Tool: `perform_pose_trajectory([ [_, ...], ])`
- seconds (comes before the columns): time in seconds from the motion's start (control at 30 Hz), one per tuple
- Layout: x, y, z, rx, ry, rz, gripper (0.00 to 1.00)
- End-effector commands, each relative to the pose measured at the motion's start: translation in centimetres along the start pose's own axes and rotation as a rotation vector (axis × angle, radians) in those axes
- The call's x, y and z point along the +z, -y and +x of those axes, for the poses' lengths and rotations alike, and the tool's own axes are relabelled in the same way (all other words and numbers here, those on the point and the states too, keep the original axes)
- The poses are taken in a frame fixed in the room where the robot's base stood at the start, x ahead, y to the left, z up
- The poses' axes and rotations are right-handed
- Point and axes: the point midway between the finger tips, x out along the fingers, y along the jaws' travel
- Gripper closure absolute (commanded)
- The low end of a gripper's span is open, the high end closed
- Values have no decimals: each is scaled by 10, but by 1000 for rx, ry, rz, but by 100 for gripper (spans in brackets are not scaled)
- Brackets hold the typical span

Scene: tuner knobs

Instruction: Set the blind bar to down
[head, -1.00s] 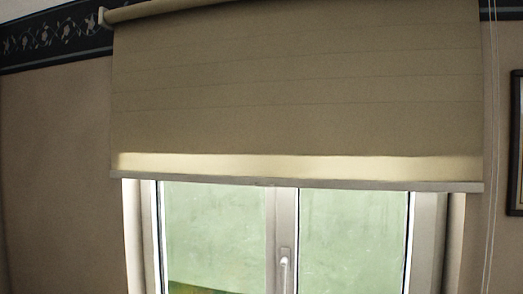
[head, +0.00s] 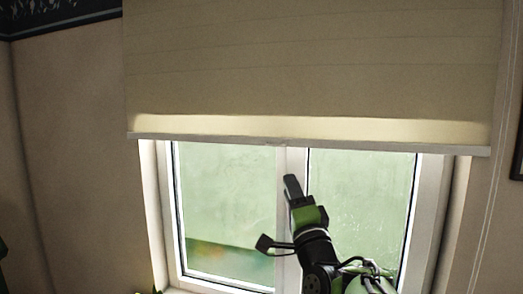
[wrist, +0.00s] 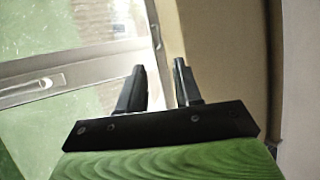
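The blind bar (head: 380,149) is the pale strip along the bottom edge of the beige roller blind (head: 310,65). It hangs level across the upper part of the window, leaving the panes below it uncovered. My gripper (head: 292,180) shows in the head view below the middle of the bar, in front of the window's centre post and apart from the bar in the picture. In the wrist view my gripper (wrist: 160,68) has its two black fingers apart with nothing between them.
The white window frame (head: 160,215) stands under the blind. A window handle (wrist: 35,88) shows at the left of the wrist view. Thin cords (head: 487,220) hang at the right. Bare wall (head: 75,150) lies to the left.

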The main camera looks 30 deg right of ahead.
Motion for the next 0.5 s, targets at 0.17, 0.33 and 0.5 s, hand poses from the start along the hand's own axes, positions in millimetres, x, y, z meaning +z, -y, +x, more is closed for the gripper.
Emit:
perform_pose_trajectory([
  [0.17,0,8,49,2,4,1,66],
  [0.33,0,8,93,2,4,0,66],
  [0.5,1,6,128,2,4,0,66],
])
